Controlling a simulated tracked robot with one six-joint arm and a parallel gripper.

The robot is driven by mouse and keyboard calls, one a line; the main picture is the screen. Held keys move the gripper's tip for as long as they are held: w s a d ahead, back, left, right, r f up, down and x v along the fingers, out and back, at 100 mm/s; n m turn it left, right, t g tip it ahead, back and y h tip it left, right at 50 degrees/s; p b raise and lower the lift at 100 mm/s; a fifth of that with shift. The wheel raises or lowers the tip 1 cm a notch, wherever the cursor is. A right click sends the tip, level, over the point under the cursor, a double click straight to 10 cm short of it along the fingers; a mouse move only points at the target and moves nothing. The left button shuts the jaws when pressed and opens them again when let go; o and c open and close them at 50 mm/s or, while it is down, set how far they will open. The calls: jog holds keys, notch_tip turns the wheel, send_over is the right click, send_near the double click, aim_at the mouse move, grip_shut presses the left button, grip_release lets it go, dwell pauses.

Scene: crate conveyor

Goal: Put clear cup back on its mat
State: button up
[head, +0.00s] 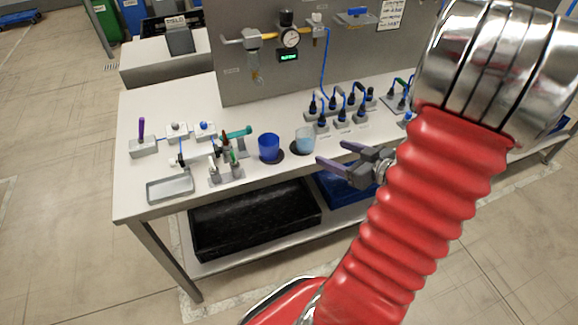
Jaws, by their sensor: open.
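The clear cup (305,141), a pale bluish see-through tumbler, stands upright on the workbench. A dark round mat (296,150) shows under it and at its left. I cannot tell whether the cup's whole base is on the mat. My gripper (333,155) is open and empty just to the right of the clear cup, fingers pointing left towards it. I see a gap between the fingertips and the cup. A dark blue cup (269,147) stands to the left, with a dark mat (277,158) showing at its base.
Left of the cups are small fixtures with a teal-handled tool (236,133) and a metal tray (170,189). Behind right stand blue-cabled connector blocks (342,121). A panel with a gauge (291,39) rises behind. A black bin (255,215) sits below.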

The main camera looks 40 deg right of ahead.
jog(key=w+a+r+g+h, duration=0.1)
jog(key=w+r+g+h, duration=0.3)
jog(key=w+r, duration=0.5)
jog(key=s+a+r+g+y, duration=0.1)
jog(key=s+a, duration=0.3)
jog(key=a, duration=0.6)
jog(key=s+a+r+g+y, duration=0.1)
jog(key=s+a, duration=0.4)
jog(key=a, duration=0.5)
jog(key=s+a+r+g+y, duration=0.1)
jog(key=s+a, duration=0.4)
jog(key=a, duration=0.5)
notch_tip(320, 180, up, 2)
jog(key=shift+a+r+m+g+y, duration=0.15)
jog(key=shift+a+m+g+y, duration=0.15)
jog(key=shift+a+g+y, duration=0.15)
jog(key=shift+d, duration=0.1)
